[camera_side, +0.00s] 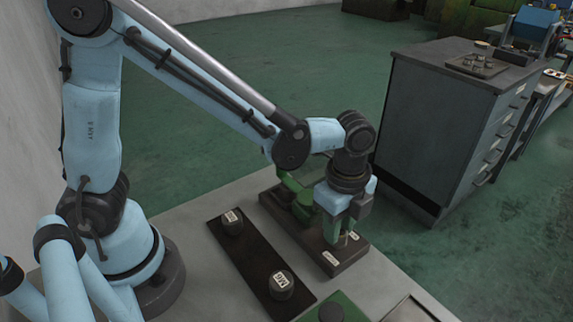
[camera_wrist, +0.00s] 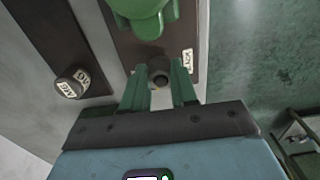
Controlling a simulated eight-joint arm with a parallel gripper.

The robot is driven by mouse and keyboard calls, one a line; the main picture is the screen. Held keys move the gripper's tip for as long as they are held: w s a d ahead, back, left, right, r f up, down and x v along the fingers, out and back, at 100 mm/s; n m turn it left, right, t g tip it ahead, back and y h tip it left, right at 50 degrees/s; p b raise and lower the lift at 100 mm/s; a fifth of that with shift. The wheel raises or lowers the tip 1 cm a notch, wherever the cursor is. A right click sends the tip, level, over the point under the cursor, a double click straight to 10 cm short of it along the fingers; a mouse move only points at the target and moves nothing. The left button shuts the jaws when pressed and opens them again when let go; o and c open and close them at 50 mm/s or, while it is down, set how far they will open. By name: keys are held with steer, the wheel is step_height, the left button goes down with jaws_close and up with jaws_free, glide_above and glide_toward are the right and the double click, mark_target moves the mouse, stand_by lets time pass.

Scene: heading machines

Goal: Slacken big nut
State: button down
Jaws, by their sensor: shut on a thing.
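My gripper (camera_side: 345,240) points down over a dark base plate (camera_side: 352,258) on the grey bench. Its green fingers are shut on a round dark metal part, which I take to be the big nut (camera_wrist: 158,76); it shows between the fingertips (camera_wrist: 158,84) in the wrist view. In the side view the fingers and wrist largely hide this part. Its hex shape and thread cannot be made out. A green fixture (camera_side: 290,190) stands on the same plate, and its rounded green end (camera_wrist: 140,12) is just beyond the fingers in the wrist view.
A dark strip (camera_side: 255,255) beside the plate carries two labelled dark round pieces (camera_side: 232,222), (camera_side: 280,285). A green block with a dark round top (camera_side: 331,312) is at the front. A grey drawer cabinet (camera_side: 440,120) stands beyond the bench, with green floor between.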

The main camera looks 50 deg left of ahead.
steer(key=shift+n, duration=0.3)
steer(key=n, duration=0.5)
steer(key=shift+s+n, duration=0.15)
steer(key=shift+n, duration=0.15)
steer(key=n, duration=0.6)
steer(key=shift+s+d, duration=0.1)
steer(key=shift+d, duration=0.05)
steer(key=n, duration=0.5)
steer(key=shift+d+n, duration=0.15)
steer(key=shift+n, duration=0.15)
steer(key=n, duration=0.6)
steer(key=shift+d, duration=0.15)
steer(key=c, duration=0.9)
jaws_free()
step_height(320, 180, up, 12)
steer(key=shift+r, duration=0.1)
